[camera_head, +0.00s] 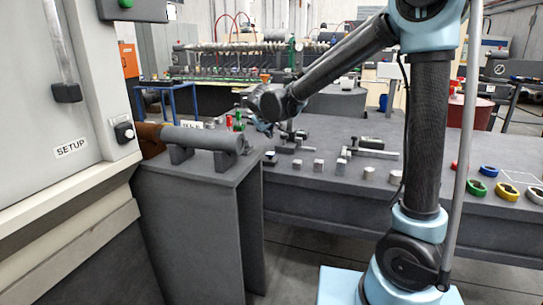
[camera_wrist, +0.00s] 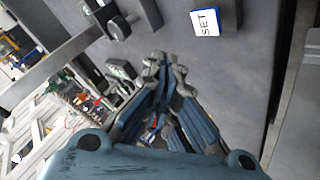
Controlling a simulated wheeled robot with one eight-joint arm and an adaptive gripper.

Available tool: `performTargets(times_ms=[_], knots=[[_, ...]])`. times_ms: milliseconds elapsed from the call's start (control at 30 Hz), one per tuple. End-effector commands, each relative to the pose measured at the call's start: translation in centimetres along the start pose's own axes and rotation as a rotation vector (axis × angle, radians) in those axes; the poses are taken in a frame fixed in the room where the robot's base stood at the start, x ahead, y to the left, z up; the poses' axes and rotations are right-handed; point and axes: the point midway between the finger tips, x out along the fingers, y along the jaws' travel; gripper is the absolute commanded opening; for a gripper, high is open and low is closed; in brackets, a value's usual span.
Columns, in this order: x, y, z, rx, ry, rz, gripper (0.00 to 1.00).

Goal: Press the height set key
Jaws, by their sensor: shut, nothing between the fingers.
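A small white key with blue sides, marked SET (camera_wrist: 207,22), shows near the top of the wrist view, on a dark grey surface. My gripper (camera_wrist: 160,60) is shut and empty in the middle of that view. Its fingertips are below and left of the SET key and apart from it in the picture; the depth between them is unclear. In the head view my gripper (camera_head: 264,126) is small and partly hidden by my arm, above the left end of the dark grey bench (camera_head: 330,215).
A grey bar with a dark block (camera_wrist: 118,27) lies left of the key in the wrist view. In the head view, a stand with a grey cylinder (camera_head: 205,138) and a cabinet labelled SETUP (camera_head: 70,147) are at left. Small metal blocks (camera_head: 318,165) and coloured rings (camera_head: 507,190) sit on the bench.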

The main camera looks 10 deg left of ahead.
Motion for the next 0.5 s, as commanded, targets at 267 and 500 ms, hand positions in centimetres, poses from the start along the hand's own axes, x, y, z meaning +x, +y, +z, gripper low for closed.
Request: performTargets(times_ms=[267, 500], knots=[[2.3, -1.6, 1.6, 0.000, 0.000, 0.000, 0.00], [3.4, -2.4, 2.4, 0.000, 0.000, 0.000, 0.00]])
